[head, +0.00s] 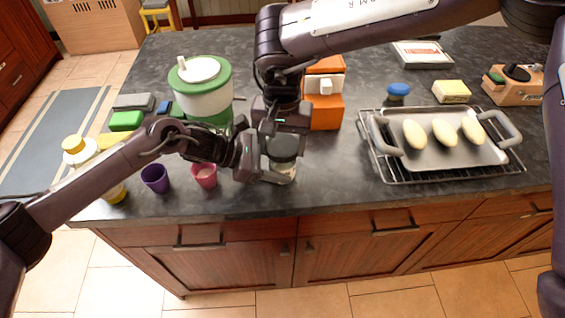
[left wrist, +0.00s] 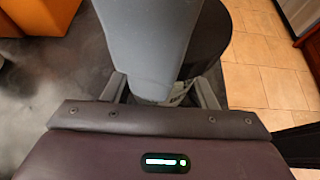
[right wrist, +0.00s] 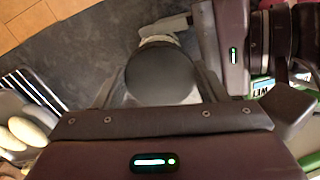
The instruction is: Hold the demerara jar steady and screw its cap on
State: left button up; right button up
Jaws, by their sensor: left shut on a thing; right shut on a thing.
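The demerara jar (head: 283,171) stands near the counter's front edge, a clear jar with pale contents, mostly hidden by my grippers. Its dark round cap (head: 284,147) sits at the top of the jar; it fills the middle of the right wrist view (right wrist: 162,74). My left gripper (head: 272,174) comes in low from the left and is shut on the jar body. My right gripper (head: 283,140) comes down from above and is shut on the cap. In the left wrist view a grey part hides most of the jar. I cannot tell how far the cap is threaded.
A purple cup (head: 155,179) and a pink cup (head: 204,175) stand left of the jar. A tray (head: 455,154) with pale loaves lies on a wire rack to the right. The counter between jar and rack is clear.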

jog(key=m, duration=0.5)
jog(key=shift+w, duration=0.1)
jog(key=m, duration=0.4)
jog(key=shift+d+m, duration=0.1)
jog(key=shift+m, duration=0.3)
jog(key=o, duration=0.9)
jog(key=shift+o, duration=0.2)
jog(key=shift+r, duration=0.1)
jog(key=shift+r, duration=2.45)
